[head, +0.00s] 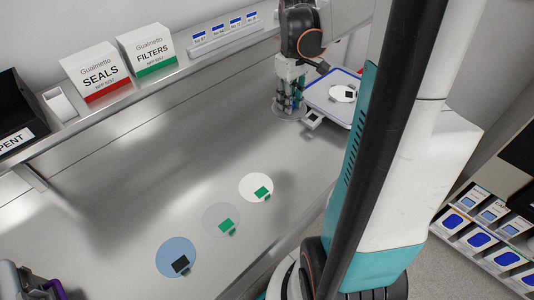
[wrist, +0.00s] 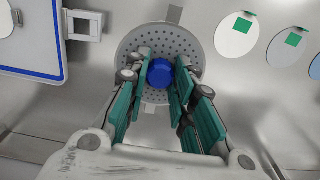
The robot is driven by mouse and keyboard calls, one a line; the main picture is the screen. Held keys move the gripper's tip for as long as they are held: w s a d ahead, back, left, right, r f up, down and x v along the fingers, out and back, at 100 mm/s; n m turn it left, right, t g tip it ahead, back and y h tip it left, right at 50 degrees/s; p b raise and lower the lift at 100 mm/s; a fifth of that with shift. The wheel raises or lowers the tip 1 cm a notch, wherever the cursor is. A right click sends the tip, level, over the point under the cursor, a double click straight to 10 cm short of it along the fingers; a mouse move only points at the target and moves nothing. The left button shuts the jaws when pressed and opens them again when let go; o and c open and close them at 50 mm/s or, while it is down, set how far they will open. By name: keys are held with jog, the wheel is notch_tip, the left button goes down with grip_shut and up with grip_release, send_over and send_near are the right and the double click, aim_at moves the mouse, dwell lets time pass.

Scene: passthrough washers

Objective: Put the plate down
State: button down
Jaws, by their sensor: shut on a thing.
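The plate (wrist: 155,38) is a round grey disc with many small holes and a blue knob (wrist: 161,74) at its centre. My gripper (wrist: 161,62) is shut on this knob, with its green-padded fingers on either side. In the head view my gripper (head: 289,107) points down near the far end of the steel bench. The plate's rim (head: 289,117) shows just under the fingers there, close to the bench surface. I cannot tell whether it touches the bench. Most of the knob is hidden by the fingers in the head view.
A blue-rimmed white tray device (head: 344,113) holding a small disc (head: 343,93) stands right beside the plate. A white disc (head: 249,181), grey disc (head: 212,217) and blue disc (head: 170,251) lie on the steel bench (head: 130,180). Boxes (head: 97,72) line the shelf behind. The bench's middle is clear.

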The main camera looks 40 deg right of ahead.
aim_at(286, 151)
notch_tip(286, 151, down, 19)
jog(key=b, duration=0.5)
jog(key=shift+b, duration=0.3)
jog(key=shift+f, duration=0.15)
jog(key=c, duration=1.4)
grip_release()
jog(key=shift+o, duration=0.2)
notch_tip(286, 151, up, 12)
jog(key=p, duration=0.3)
jog(key=shift+r+p, duration=0.2)
jog(key=shift+p, duration=0.2)
